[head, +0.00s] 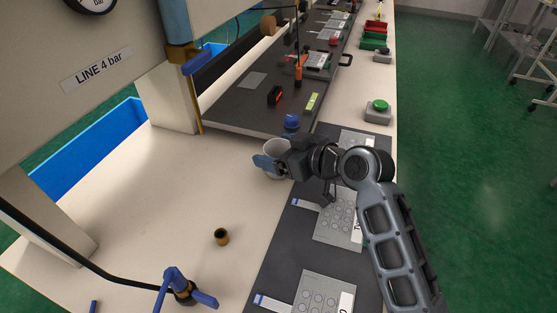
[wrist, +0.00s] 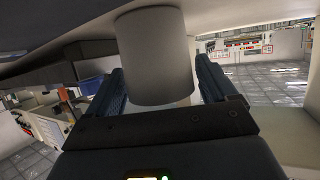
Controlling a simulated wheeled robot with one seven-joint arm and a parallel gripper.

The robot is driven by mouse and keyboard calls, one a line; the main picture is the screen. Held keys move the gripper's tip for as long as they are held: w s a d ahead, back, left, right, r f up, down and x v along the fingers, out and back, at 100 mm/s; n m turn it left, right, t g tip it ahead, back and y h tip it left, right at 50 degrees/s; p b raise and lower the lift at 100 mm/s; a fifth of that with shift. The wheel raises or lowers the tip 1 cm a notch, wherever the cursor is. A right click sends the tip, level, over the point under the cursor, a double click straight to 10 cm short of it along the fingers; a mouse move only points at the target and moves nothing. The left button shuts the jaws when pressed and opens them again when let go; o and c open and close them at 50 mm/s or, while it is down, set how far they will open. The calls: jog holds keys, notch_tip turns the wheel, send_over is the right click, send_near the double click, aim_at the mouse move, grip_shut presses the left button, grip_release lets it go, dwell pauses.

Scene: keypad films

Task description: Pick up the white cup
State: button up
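The white cup (head: 277,147) is upright on the pale bench, beside the dark mat's edge in the head view. In the wrist view the cup (wrist: 153,60) fills the centre, between my two blue-padded fingers. My gripper (head: 268,162) reaches in from the right, low over the bench. One blue fingertip shows in front of the cup's left side; the wrist hides the cup's right side. The fingers (wrist: 160,85) are wide apart, one on each side of the cup, very close to its wall. I cannot see clear contact.
A blue-capped bottle (head: 291,122) stands just behind the cup. A small brown cup-like piece (head: 221,237) and a blue-handled valve (head: 182,290) are nearer on the bench. Keypad sheets (head: 338,222) lie on the dark mat. The bench left of the cup is clear.

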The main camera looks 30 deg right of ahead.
jog(key=c, duration=0.8)
jog(key=shift+r, duration=0.15)
